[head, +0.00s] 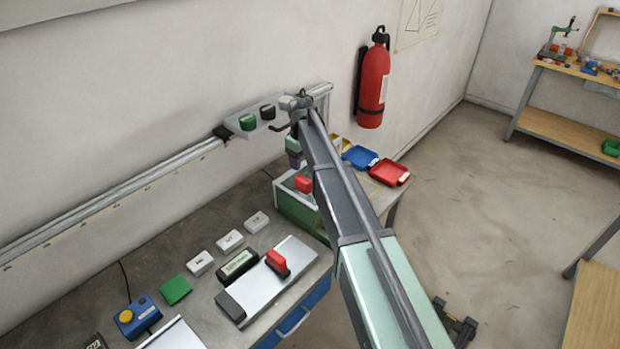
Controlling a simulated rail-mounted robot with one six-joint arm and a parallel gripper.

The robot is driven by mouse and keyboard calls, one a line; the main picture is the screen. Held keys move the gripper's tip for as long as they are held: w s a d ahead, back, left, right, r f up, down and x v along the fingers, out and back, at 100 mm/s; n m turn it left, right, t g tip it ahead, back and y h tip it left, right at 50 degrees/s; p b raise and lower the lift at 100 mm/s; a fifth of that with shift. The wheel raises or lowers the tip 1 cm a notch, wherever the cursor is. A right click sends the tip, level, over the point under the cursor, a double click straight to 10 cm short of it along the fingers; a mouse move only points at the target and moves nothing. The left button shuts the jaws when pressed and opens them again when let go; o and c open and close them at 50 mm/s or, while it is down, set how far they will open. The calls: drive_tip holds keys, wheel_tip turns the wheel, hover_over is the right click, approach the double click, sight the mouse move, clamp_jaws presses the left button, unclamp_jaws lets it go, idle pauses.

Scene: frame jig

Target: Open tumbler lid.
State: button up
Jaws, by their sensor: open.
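My arm reaches from the bottom right to the back of the bench. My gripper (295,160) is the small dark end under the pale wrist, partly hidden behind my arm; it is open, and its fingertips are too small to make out. I see nothing held.
A silver plate (262,290) with a red clamp (277,262) lies in front. Blue (360,157) and red (389,172) trays sit behind my arm. A fire extinguisher (372,85) hangs at right.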

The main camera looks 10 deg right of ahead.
sight(303, 178)
drive_tip(key=shift+f+b, duration=0.3)
drive_tip(key=shift+f, duration=0.05)
wheel_tip(303, 178, down, 10)
drive_tip(key=b, duration=1)
drive_tip(key=shift+d+f, duration=0.1)
drive_tip(key=shift+f, duration=0.15)
drive_tip(key=shift+r, duration=0.1)
drive_tip(key=shift+w, duration=0.1)
clamp_jaws()
